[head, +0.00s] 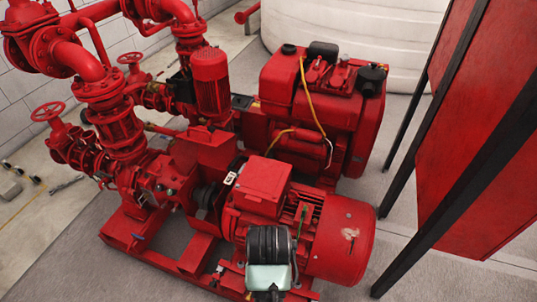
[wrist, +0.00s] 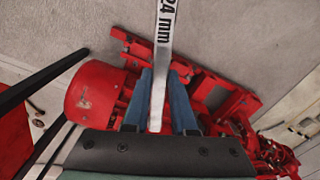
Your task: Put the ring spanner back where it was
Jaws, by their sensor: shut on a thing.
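The ring spanner (wrist: 160,62) is a flat, pale metal bar marked "24 mm" in the wrist view. It runs from the top edge down between the blue fingers of my gripper (wrist: 162,92). The gripper is shut on it. The spanner's far end is cut off by the top of the picture. In the head view my wrist hides the fingers, and I cannot make out the held spanner. My wrist is in front of the red motor there.
The red pumpset with its motor (head: 335,240) and pipes fills the middle and left. A red engine (head: 320,115) stands behind. A red panel (head: 480,120) on black posts is at right. Small items, including a thin metal tool (head: 66,185), lie on the left floor.

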